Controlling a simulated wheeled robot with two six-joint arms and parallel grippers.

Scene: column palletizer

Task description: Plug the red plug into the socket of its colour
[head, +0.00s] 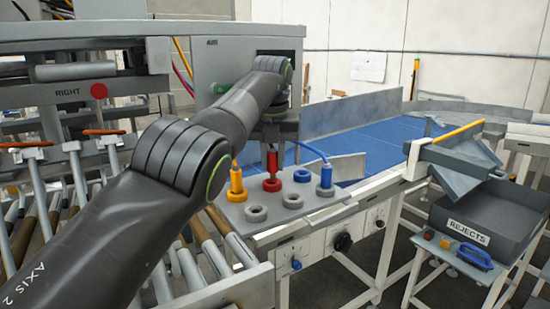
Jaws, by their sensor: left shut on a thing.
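The red plug (272,161) is upright over the red ring socket (272,185) on the grey socket plate (274,223). Its lower end meets the red ring in the picture; I cannot tell whether it is seated. My left gripper (273,146) comes down from above and is shut on the top of the red plug; its fingers are small and dark here. My right gripper is not in view.
A yellow plug (236,177) stands left of the red one, and a blue plug (326,175) with a blue cable stands right. A blue ring (302,175) and grey rings (257,213) are empty. A dark rejects bin (500,213) is at right.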

